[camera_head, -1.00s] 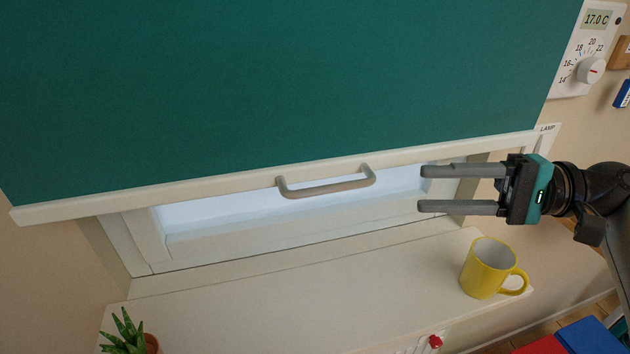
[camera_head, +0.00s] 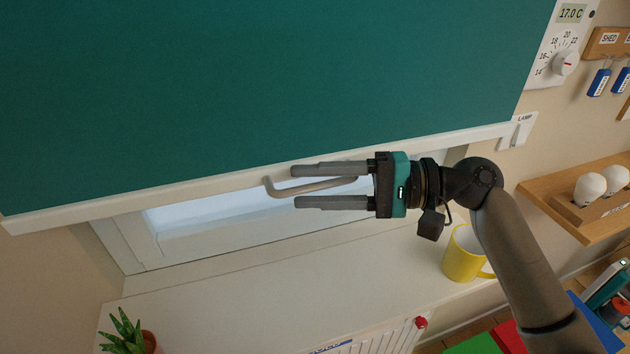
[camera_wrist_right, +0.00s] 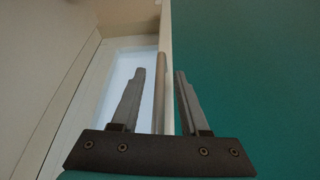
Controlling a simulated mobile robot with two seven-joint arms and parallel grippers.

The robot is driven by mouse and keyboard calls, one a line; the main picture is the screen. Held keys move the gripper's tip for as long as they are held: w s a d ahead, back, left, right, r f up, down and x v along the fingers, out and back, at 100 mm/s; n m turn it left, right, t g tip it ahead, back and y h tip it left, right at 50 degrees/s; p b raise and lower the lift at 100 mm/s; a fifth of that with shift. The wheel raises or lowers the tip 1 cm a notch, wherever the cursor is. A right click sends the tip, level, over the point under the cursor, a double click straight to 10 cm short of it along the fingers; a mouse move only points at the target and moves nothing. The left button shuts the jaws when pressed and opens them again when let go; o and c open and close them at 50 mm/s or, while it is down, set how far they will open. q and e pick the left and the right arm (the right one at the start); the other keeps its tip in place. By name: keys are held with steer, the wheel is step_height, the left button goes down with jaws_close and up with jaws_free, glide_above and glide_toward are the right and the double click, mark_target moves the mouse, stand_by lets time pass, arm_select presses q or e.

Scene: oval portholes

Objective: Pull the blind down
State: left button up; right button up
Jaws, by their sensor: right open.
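The green blind (camera_head: 250,80) hangs over most of the window, with a pale bar (camera_head: 130,200) along its lower edge. A beige handle (camera_head: 290,190) sticks out from the bar. My right gripper (camera_head: 293,186) is open, with its fingers on either side of the handle in the head view. In the right wrist view the handle (camera_wrist_right: 160,88) runs between the two open fingers (camera_wrist_right: 160,95), close to the bar (camera_wrist_right: 167,50). I cannot see clear contact. My left gripper is not in view.
Below the window is a white sill (camera_head: 230,290) with a potted plant (camera_head: 128,335) at left and a yellow mug (camera_head: 462,255) behind my right arm. A thermostat (camera_head: 562,45), a lamp switch (camera_head: 518,130) and a wooden shelf (camera_head: 575,205) are at right.

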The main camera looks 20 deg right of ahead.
jaws_close()
stand_by(0.3)
stand_by(1.1)
